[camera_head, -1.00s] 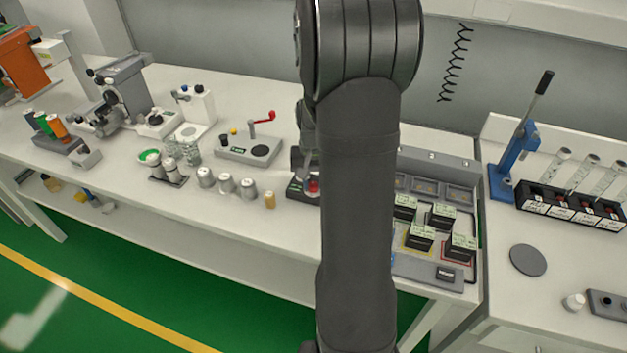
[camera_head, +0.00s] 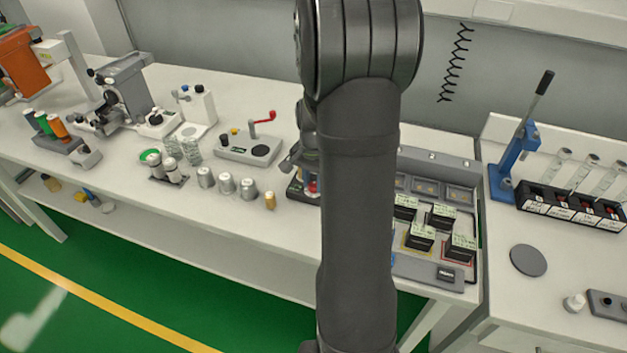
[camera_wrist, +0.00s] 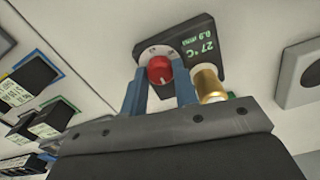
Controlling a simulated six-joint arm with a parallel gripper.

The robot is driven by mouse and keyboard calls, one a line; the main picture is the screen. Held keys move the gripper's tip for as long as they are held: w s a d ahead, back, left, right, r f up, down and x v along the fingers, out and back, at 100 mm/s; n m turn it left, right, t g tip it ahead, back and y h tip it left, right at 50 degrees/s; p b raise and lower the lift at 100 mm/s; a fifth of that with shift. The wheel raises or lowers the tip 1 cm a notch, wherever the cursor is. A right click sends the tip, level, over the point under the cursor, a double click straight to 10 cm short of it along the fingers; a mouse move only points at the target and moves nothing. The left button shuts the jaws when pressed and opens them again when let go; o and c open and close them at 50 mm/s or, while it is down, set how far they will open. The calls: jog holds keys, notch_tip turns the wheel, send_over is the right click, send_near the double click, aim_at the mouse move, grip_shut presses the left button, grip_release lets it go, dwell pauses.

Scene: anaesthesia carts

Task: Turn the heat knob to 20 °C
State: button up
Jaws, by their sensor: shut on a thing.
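The red heat knob (camera_wrist: 160,69) sits on a pale round dial of a small dark unit (camera_wrist: 208,62). The unit's green display (camera_wrist: 205,50) reads 27 °C, with a smaller line like 0.0 min below. In the wrist view, my gripper (camera_wrist: 160,80) has one blue finger on each side of the knob and is shut on it. The dial marks are too small to read. In the head view, a bit of the red knob (camera_head: 312,187) and the dark unit (camera_head: 294,190) show beside my arm, which hides most of the gripper.
A brass cylinder (camera_wrist: 209,84) stands close to the right finger. Several black boxes (camera_head: 421,237) stand in a grey tray (camera_head: 428,270) right of my arm. Metal cups (camera_head: 227,184) and a grey unit with a red crank (camera_head: 232,150) are on the left.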

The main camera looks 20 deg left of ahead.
jog(key=o, duration=1)
notch_tip(320, 180, up, 17)
jog(key=shift+r, duration=0.2)
dwell(0.3)
notch_tip(320, 180, down, 18)
jog(key=shift+r, duration=0.25)
dwell(0.3)
jog(key=shift+r, duration=0.1)
